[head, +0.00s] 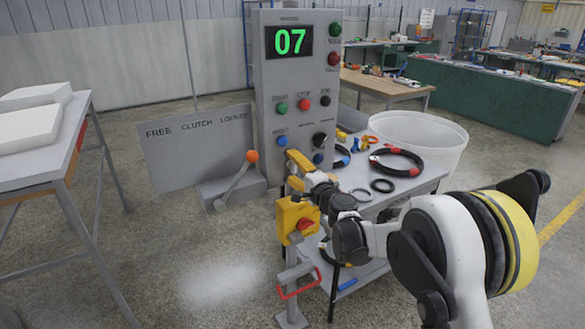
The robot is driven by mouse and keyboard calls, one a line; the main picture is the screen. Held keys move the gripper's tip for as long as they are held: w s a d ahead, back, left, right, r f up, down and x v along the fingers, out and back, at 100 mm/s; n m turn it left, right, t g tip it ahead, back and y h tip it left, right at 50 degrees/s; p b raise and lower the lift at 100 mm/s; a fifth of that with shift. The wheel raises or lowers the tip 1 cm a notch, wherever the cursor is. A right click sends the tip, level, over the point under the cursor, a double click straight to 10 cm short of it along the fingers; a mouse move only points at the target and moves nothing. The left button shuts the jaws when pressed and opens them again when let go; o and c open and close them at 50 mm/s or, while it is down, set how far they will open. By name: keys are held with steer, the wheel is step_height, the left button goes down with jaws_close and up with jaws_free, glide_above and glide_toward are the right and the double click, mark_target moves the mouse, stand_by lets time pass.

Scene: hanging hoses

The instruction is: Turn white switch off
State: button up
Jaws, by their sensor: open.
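No white switch stands out in the head view. A tall grey control cabinet (268,80) shows a green "07" display (289,41) and several coloured buttons and dark knobs on its front. A yellow box with a red switch (296,220) stands on a post in front of the cabinet. A grey lever with an orange knob (251,157) rises, tilted, from a base left of it. My gripper (291,170) is open and appears empty, in front of the cabinet's lower part and above the yellow box. Its fingers are small here, and any contact cannot be told.
A grey table (365,185) with black hoses (396,162) and rings stands right of the cabinet. A white round bin (440,140) is behind it. A sign panel (195,135) reads "FREE CLUTCH LOCKED". A table with white blocks (35,120) is at left. Floor between is clear.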

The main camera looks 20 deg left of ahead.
steer(key=shift+s, duration=0.1)
steer(key=v, duration=1.2)
